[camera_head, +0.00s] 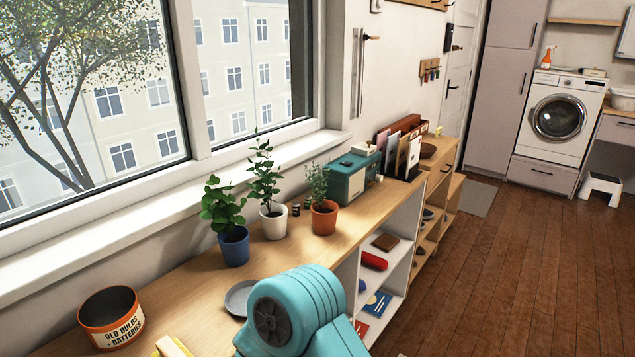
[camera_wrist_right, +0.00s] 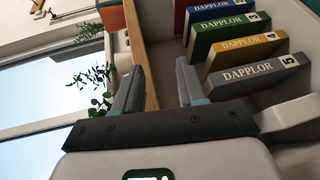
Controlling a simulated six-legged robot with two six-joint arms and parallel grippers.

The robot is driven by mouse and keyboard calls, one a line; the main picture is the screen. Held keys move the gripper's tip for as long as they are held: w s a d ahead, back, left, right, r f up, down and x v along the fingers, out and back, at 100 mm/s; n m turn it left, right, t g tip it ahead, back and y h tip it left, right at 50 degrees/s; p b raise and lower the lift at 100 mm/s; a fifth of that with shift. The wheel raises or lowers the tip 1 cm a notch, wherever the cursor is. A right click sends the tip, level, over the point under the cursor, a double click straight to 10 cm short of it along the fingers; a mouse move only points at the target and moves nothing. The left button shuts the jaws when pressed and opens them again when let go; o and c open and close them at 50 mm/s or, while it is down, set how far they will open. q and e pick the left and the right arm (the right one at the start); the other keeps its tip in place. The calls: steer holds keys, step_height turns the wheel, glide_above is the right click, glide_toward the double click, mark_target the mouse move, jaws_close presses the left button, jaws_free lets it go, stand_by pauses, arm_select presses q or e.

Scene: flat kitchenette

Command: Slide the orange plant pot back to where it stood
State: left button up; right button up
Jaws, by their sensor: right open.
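The orange plant pot (camera_head: 325,219) stands upright on the long wooden counter in the head view, with a leafy green plant in it. It is the rightmost of three potted plants, in front of the teal radio. In the right wrist view, part of an orange pot (camera_wrist_right: 112,16) shows at the top, beyond the fingers. My right gripper (camera_wrist_right: 158,83) is open with nothing between its fingers, apart from the pot and near the counter's wooden edge. It does not show in the head view. My left gripper is in neither view.
A white pot (camera_head: 273,222) and a blue pot (camera_head: 234,247) stand left of the orange one. The teal radio (camera_head: 348,180) is behind it. A grey dish (camera_head: 239,298) and a bulb tin (camera_head: 110,318) are nearer. Binders (camera_wrist_right: 255,72) fill a shelf beside my right gripper.

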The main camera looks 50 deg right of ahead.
steer(key=s+a+f+m+g+y, duration=0.1)
steer(key=s+a+f+y, duration=0.1)
steer(key=a+f+y, duration=0.55)
steer(key=s+a+f+m+y, duration=0.15)
steer(key=f+y, duration=0.25)
steer(key=f, duration=0.6)
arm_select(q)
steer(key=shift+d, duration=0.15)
arm_select(e)
steer(key=s+a+f+m+g+y, duration=0.3)
steer(key=s+a+m+g+y, duration=0.2)
steer(key=s+a, duration=0.6)
steer(key=s+g+y, duration=0.1)
steer(key=s, duration=0.2)
steer(key=shift+m+g, duration=0.3)
steer(key=shift+m, duration=0.05)
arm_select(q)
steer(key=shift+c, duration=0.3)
arm_select(e)
steer(key=shift+f, duration=0.1)
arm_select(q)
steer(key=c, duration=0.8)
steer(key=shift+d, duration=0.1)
